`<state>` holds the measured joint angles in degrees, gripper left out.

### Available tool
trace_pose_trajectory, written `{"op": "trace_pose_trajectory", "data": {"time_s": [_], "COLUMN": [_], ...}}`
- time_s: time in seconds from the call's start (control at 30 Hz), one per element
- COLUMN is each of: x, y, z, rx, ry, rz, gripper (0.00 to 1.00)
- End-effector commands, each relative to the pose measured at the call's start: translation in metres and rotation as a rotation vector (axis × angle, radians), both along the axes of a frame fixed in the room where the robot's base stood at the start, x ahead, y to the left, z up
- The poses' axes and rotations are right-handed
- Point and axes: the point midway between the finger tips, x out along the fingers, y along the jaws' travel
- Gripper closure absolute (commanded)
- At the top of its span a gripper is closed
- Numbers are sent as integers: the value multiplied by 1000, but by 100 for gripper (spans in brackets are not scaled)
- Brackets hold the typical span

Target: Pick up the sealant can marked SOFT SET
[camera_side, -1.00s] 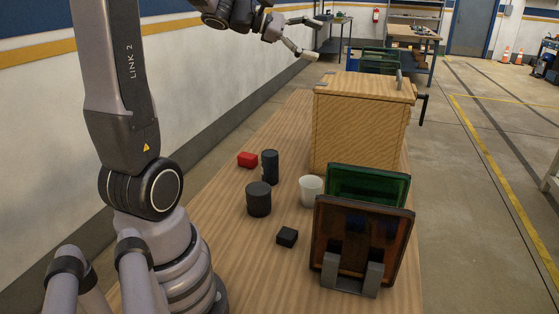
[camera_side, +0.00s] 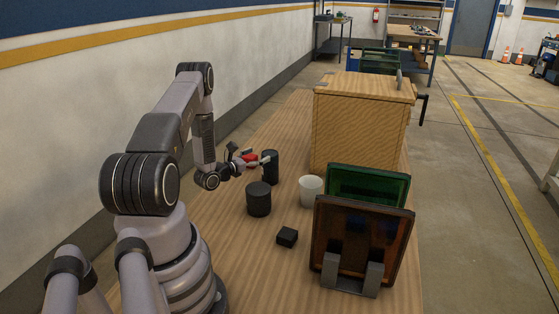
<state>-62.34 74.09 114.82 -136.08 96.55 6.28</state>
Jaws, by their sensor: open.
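No SOFT SET marking is readable in this view, so I cannot tell which item is the sealant can. Two dark cylinders stand upright on the wooden table (camera_side: 235,265): a taller, slimmer one (camera_side: 271,169) and a shorter, wider one (camera_side: 258,200) nearer the camera. My gripper (camera_side: 256,158) is open and low over the table, at the left of the taller cylinder. Its fingers point right, toward that cylinder; I cannot tell whether they touch it. A red block (camera_side: 250,160) is partly hidden by my gripper.
A white cup (camera_side: 310,190) stands right of the cylinders. A small black block (camera_side: 287,237) lies nearer the camera. A rack holds an amber panel (camera_side: 340,235) and a green panel (camera_side: 400,188). A large wooden box (camera_side: 358,133) stands behind. The front-left table is clear.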

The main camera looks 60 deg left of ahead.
Motion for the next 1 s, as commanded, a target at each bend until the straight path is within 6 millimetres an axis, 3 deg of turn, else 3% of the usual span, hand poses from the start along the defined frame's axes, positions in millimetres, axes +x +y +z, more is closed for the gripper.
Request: {"op": "trace_pose_trajectory", "data": {"time_s": [0.03, 0.1, 0.23, 0.8, 1.0], "x": [0, 0, 2, 68, 72], "y": [-1, -1, 0, 20, 22], "z": [-23, -43, -63, -73, -73], "rx": [-5, -3, 0, 0, -3], "ry": [2, 1, 0, 0, 1], "rz": [0, -1, -2, -3, -1], "gripper": [20, 20, 20, 20, 20]}}
